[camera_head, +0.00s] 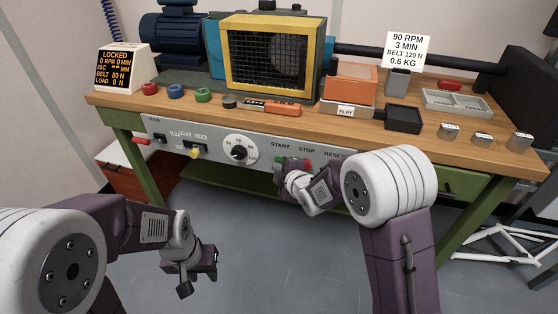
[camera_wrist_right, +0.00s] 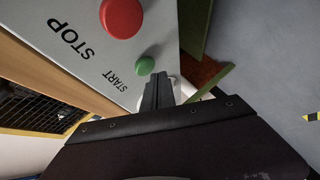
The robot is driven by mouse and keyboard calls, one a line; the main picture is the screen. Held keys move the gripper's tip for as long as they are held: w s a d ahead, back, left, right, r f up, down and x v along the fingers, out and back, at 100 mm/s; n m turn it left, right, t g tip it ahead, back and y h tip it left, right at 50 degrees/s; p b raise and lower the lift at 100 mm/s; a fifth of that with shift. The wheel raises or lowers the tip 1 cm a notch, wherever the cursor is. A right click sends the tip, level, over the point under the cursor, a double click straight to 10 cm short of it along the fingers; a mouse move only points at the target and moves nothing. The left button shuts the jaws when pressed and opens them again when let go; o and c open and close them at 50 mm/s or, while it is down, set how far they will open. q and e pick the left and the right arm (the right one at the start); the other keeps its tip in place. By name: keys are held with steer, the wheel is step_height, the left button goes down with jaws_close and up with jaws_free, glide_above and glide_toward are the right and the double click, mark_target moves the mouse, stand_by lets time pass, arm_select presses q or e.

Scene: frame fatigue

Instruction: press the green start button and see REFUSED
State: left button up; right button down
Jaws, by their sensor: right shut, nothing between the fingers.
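The green start button (camera_wrist_right: 145,65) sits on the grey panel under the word START, beside the larger red stop button (camera_wrist_right: 121,17). My right gripper (camera_wrist_right: 158,92) is shut and empty, its fingertips close to the green button; I cannot tell whether they touch it. In the head view my right gripper (camera_head: 285,172) is at the panel front (camera_head: 215,150) and partly hides the buttons. The display box (camera_head: 124,70) at the left reads LOCKED, 0 RPM, 0 MIN, belt 80 N, load 0 N. My left gripper (camera_head: 203,272) is open and empty, low in front of the bench.
The wooden bench (camera_head: 440,115) carries a yellow-framed mesh guard (camera_head: 272,58), a blue motor (camera_head: 176,34), an orange box (camera_head: 350,84) and several small weights at the right. A sign (camera_head: 406,48) reads 90 RPM, 3 MIN, BELT 120 N, 0.6 KG. A dial (camera_head: 239,149) and switches are on the panel.

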steer(key=shift+w, duration=0.1)
stand_by(0.6)
steer(key=shift+w+d, duration=0.15)
steer(key=shift+w, duration=0.15)
steer(key=shift+w+d, duration=0.1)
steer(key=shift+w, duration=0.3)
stand_by(0.5)
steer(key=shift+s, duration=0.15)
steer(key=shift+s+a+b, duration=0.25)
steer(key=shift+s+b, duration=0.1)
steer(key=shift+s, duration=0.3)
steer(key=shift+s, duration=0.1)
steer(key=s, duration=0.1)
steer(key=s+a+b, duration=0.1)
steer(key=s, duration=0.2)
steer(key=shift+s+a+b, duration=0.25)
steer(key=shift+s+b, duration=0.05)
